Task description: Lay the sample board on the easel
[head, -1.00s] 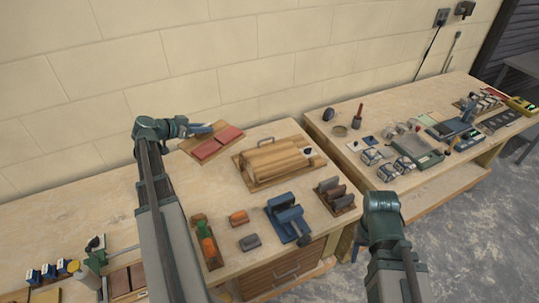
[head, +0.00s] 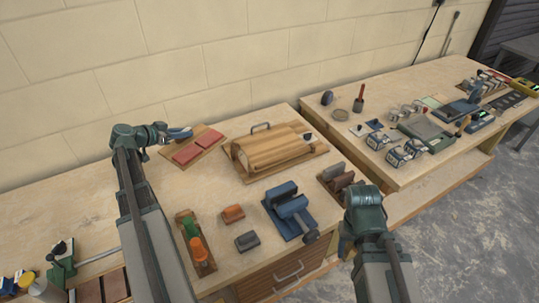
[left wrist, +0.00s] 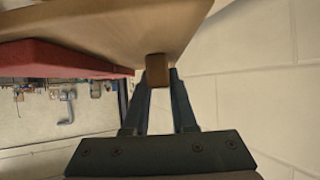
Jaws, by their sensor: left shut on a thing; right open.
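The sample board (head: 207,151) is a flat wooden board with red panels, at the back of the left bench in the head view. My left gripper (head: 185,132) is shut on its far left edge. In the left wrist view the fingers (left wrist: 157,72) close on a small brown piece at the edge of the board (left wrist: 170,25), whose red panel (left wrist: 50,58) shows at the left. I cannot tell how high the board is above the bench. I cannot make out an easel. My right arm is at the lower right of the head view, its fingers hidden.
A slatted wooden box (head: 275,150) stands right of the board. In front are a blue clamp-like tool (head: 290,210), an orange block (head: 233,213), a grey block (head: 247,241) and a tray of orange-green tools (head: 194,240). Bare bench (head: 75,190) lies left of my left arm.

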